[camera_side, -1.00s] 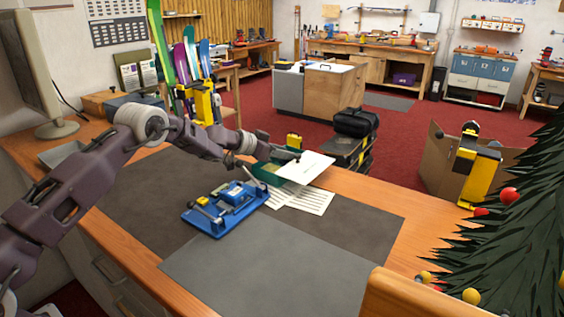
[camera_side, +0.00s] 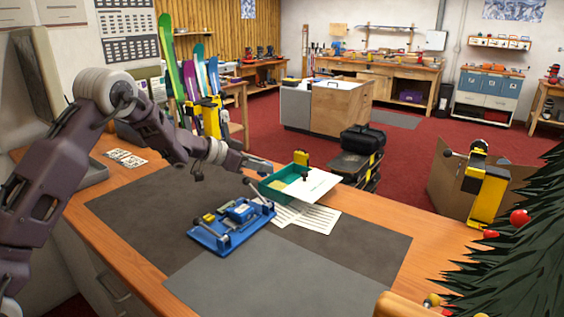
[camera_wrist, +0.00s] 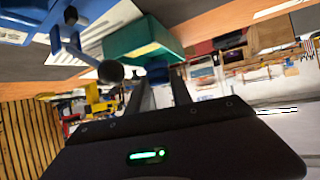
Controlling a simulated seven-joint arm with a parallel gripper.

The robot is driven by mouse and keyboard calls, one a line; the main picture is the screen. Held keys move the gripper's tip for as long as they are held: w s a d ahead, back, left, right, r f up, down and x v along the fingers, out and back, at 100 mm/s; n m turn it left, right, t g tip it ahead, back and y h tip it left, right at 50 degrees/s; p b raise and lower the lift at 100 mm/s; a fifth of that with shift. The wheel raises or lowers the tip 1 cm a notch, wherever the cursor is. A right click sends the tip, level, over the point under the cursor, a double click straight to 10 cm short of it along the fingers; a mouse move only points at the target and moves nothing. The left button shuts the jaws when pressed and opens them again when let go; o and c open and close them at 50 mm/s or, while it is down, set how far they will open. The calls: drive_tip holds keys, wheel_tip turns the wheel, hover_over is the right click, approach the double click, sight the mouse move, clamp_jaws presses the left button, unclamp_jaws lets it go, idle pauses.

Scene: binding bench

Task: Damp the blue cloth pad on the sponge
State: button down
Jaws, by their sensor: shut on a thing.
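My gripper (camera_side: 270,168) is just left of and above the green box (camera_side: 268,192) in the side view. In the wrist view its two fingers (camera_wrist: 160,88) are shut on the blue cloth pad (camera_wrist: 158,72), partly hidden between them. The pad cannot be made out in the side view. The green box (camera_wrist: 125,35) lies just beyond the pad in the wrist view. A yellow patch (camera_wrist: 146,50), seemingly the sponge, shows in the box. Whether pad and sponge touch cannot be told.
A blue clamp device (camera_side: 225,234) stands on the dark mat in front of the box; its lever knob (camera_wrist: 110,72) looms close in the wrist view. A white panel (camera_side: 318,190) sits at the box's right side above printed sheets (camera_side: 318,219). The front mat is clear.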

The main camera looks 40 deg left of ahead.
drive_tip(key=s+a, duration=0.1)
drive_tip(key=s, duration=0.3)
drive_tip(key=s+a, duration=0.1)
drive_tip(key=s, duration=0.1)
drive_tip(key=shift+s+a, duration=0.3)
drive_tip(key=shift+a, duration=0.05)
drive_tip(key=w+d+r, duration=0.1)
drive_tip(key=w+d, duration=0.1)
drive_tip(key=w+d+r, duration=0.1)
drive_tip(key=w+d, duration=0.1)
drive_tip(key=w, duration=0.1)
drive_tip(key=w+d, duration=0.2)
drive_tip(key=w, duration=0.1)
drive_tip(key=shift+w+d+r, duration=0.1)
drive_tip(key=shift+d+r, duration=0.1)
drive_tip(key=shift+r, duration=0.2)
drive_tip(key=shift+f, duration=3.3)
wheel_tip(320, 180, up, 7)
